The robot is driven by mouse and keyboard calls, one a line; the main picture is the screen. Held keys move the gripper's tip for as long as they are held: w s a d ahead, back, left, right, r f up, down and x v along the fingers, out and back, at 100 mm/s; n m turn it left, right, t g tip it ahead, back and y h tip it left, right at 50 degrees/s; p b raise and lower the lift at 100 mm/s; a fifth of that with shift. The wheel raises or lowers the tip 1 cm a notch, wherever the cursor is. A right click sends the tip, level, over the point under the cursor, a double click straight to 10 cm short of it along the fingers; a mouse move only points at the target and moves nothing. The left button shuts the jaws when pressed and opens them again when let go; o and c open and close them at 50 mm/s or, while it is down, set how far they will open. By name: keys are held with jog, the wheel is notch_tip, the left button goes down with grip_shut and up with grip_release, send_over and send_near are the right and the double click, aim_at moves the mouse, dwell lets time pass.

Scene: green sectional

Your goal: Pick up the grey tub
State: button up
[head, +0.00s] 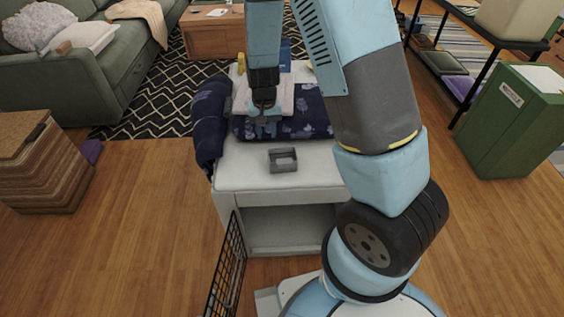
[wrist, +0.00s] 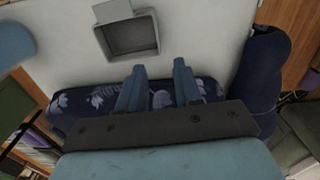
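The grey tub (head: 283,160) is a small, open, rectangular container standing on the white table (head: 245,171) near its front edge. In the wrist view the tub (wrist: 131,37) is at the top, beyond the fingertips, with its empty inside showing. My gripper (head: 267,129) is above the dark blue patterned cloth, behind the tub in the head view. In the wrist view its two blue fingers (wrist: 160,72) are spread apart with nothing between them. The gripper and the tub are apart.
The dark blue floral cloth (head: 314,116) lies behind the tub. A rolled dark blue item (head: 209,118) hangs at the table's left edge. A pinkish folded cloth (head: 283,92) and a yellow object (head: 241,63) are farther back. A black wire panel (head: 227,270) stands at the front left.

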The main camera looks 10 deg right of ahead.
notch_tip(320, 180, down, 7)
jog(key=shift+f, duration=0.1)
jog(key=shift+s+f, duration=0.2)
jog(key=shift+f, duration=1.1)
jog(key=shift+s+f, duration=0.15)
jog(key=shift+f, duration=1.15)
jog(key=shift+c, duration=0.4)
grip_shut()
